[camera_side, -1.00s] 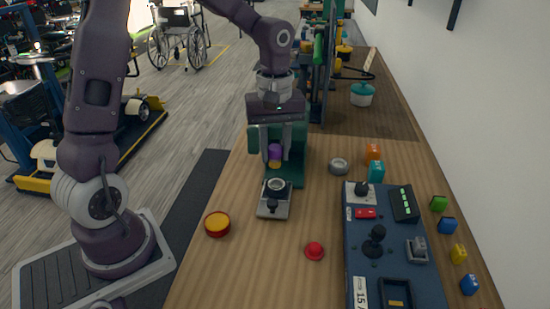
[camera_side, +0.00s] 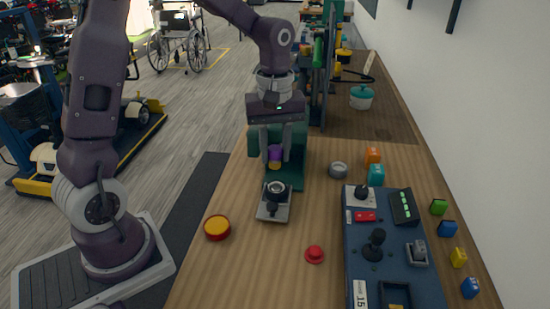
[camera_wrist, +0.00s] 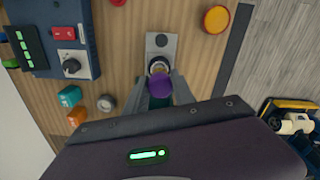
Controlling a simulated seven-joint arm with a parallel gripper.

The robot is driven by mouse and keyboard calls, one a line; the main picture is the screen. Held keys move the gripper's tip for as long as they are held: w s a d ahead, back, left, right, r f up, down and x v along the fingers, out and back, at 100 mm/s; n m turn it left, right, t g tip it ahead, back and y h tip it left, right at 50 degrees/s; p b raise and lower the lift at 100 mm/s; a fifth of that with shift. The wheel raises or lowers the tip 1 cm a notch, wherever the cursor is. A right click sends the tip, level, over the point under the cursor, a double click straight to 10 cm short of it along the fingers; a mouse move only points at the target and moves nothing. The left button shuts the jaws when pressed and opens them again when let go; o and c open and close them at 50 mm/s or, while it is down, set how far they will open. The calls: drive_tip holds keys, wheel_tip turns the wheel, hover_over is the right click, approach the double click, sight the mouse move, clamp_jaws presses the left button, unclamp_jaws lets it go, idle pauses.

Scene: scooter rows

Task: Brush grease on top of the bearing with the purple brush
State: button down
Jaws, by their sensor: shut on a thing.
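In the wrist view the purple brush (camera_wrist: 159,88) sits between the fingers. The bearing (camera_side: 276,187) is a grey ring on a small metal plate fixture (camera_side: 268,214), just in front of the brush in the side view. It also shows in the wrist view (camera_wrist: 158,64), partly hidden by the brush. The brush tip appears close to the bearing, but I cannot tell contact. A round red-rimmed dish with an orange-yellow top (camera_side: 217,227) stands left of the fixture.
A loose grey ring (camera_side: 338,170) lies right of the fixture. A red dome (camera_side: 314,254) lies nearer. A blue control panel (camera_side: 365,262) and several coloured blocks occupy the right side. A green stand (camera_side: 297,180) is behind the fixture. The wood between dish and panel is mostly clear.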

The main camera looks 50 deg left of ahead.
sight(275, 167)
drive_tip(key=shift+f, duration=0.1)
drive_tip(key=shift+f, duration=3.05)
drive_tip(key=shift+w+a+f, duration=0.1)
drive_tip(key=shift+w+f, duration=0.05)
drive_tip(key=shift+f, duration=0.8)
drive_tip(key=shift+w+a+r, duration=0.2)
drive_tip(key=shift+w+a, duration=0.35)
drive_tip(key=shift+w+a+f, duration=0.15)
drive_tip(key=shift+w+a, duration=0.35)
drive_tip(key=shift+w, duration=0.05)
drive_tip(key=shift+s+d, duration=1.05)
drive_tip(key=shift+s, duration=0.05)
drive_tip(key=shift+s+d+r, duration=0.1)
drive_tip(key=shift+r, duration=3.95)
